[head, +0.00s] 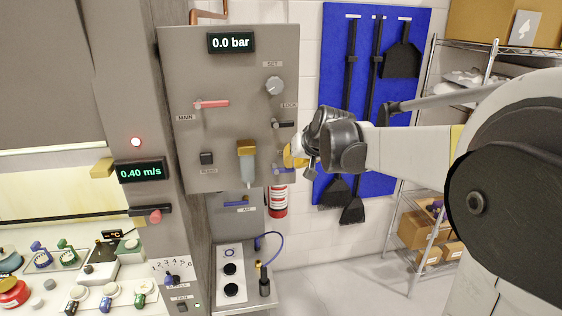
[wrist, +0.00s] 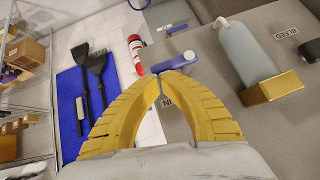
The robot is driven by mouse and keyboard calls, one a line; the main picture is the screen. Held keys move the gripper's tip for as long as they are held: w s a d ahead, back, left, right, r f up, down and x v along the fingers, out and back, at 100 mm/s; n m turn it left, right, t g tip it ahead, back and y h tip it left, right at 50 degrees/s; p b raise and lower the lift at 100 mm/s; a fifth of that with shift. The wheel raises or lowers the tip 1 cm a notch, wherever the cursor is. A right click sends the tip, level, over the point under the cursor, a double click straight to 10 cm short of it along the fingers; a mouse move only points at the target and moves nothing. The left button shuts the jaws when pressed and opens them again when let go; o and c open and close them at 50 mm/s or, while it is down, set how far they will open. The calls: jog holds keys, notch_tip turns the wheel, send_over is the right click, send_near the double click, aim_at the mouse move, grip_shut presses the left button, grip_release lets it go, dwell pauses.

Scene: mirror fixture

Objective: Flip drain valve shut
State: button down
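The drain valve's blue lever (wrist: 172,64) shows in the wrist view at the fingertips, with a pale round hub at its right end. Its label on the grey panel is mostly hidden behind a finger; only its last letters show. In the head view the blue lever (head: 281,170) is at the panel's lower right, just below my gripper (head: 290,157). In the wrist view my gripper's yellow fingers (wrist: 160,76) have their tips together, with nothing seen between them. The tips are close to the lever; I cannot tell whether they touch it.
The grey panel (head: 226,72) carries a red main lever (head: 211,104), a set knob (head: 275,86), a lock lever (head: 283,124), a bleed knob (head: 207,158) and a filter bowl (head: 247,169). A red extinguisher (head: 278,200) hangs behind. The gauge (head: 230,43) reads 0.0 bar.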

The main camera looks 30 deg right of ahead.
jog(key=shift+f, duration=0.15)
jog(key=f+m+y+b, duration=0.1)
jog(key=b, duration=0.1)
jog(key=f+m+t+y+b, duration=0.1)
jog(key=y+b, duration=0.1)
jog(key=b, duration=0.1)
jog(key=f+m+t+y+b, duration=0.1)
jog(key=y+b, duration=0.1)
jog(key=b, duration=0.1)
jog(key=shift+d+f, duration=0.3)
jog(key=m+t+y+b, duration=0.1)
jog(key=b, duration=0.1)
jog(key=f+m+t+y+b, duration=0.1)
jog(key=b, duration=0.1)
jog(key=shift+a+f, duration=0.3)
jog(key=shift+w+a+f+m+t+y+b, duration=0.1)
jog(key=shift+a+f+m+t+y+b, duration=0.3)
jog(key=shift+b, duration=0.65)
jog(key=shift+w+a+f+m+t+y+b, duration=0.1)
jog(key=shift+a+f+m+t+y+b, duration=0.1)
jog(key=shift+m+t+y+b, duration=0.6)
jog(key=shift+g, duration=0.3)
jog(key=shift+r, duration=0.1)
